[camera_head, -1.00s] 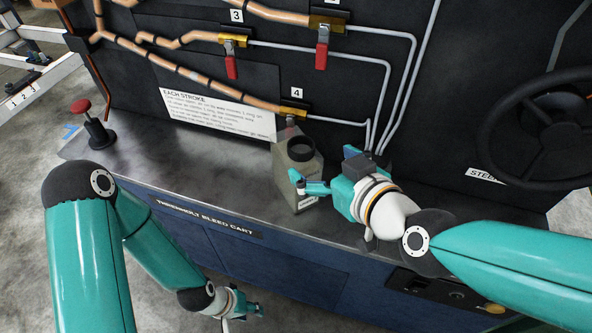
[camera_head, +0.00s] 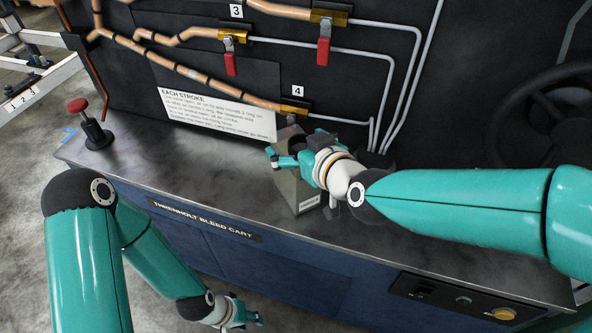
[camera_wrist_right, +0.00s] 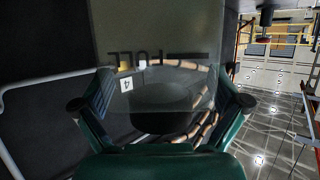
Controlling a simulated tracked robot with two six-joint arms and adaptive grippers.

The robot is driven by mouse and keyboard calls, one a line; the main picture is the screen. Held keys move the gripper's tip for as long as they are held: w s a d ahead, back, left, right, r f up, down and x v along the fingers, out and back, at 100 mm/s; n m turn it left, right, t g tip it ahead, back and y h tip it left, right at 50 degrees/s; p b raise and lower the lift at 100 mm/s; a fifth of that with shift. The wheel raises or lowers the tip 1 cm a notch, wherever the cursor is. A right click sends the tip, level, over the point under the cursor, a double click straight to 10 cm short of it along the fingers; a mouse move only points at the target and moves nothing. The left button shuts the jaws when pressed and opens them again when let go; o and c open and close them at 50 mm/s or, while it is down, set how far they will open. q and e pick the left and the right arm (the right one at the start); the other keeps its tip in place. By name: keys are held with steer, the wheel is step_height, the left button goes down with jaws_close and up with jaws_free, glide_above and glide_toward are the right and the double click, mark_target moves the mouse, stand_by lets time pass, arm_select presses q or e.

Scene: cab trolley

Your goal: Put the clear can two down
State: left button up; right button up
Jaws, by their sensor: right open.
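The clear can (camera_head: 293,190) is a squarish, see-through container standing on the bench top beneath the tag marked 4. In the right wrist view the can (camera_wrist_right: 150,40) carries dark lettering and a line, seen reversed. My right gripper (camera_head: 279,157) is at the top of the can and hides its dark round neck in the head view. In the right wrist view its fingers (camera_wrist_right: 162,102) are spread, with a dark round shape between them. I cannot tell whether they touch the can. My left gripper (camera_head: 246,317) hangs low in front of the bench, too small to judge.
The dark bench top (camera_head: 215,165) has clear room left of the can. A red-knobbed plunger (camera_head: 90,122) stands at its left end. Behind are copper pipes, red-handled valves (camera_head: 323,50) and a white instruction card (camera_head: 215,114). A steering wheel (camera_head: 545,115) is at right.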

steer(key=c, duration=1.7)
steer(key=shift+r, duration=0.15)
jaws_close()
steer(key=shift+r, duration=0.15)
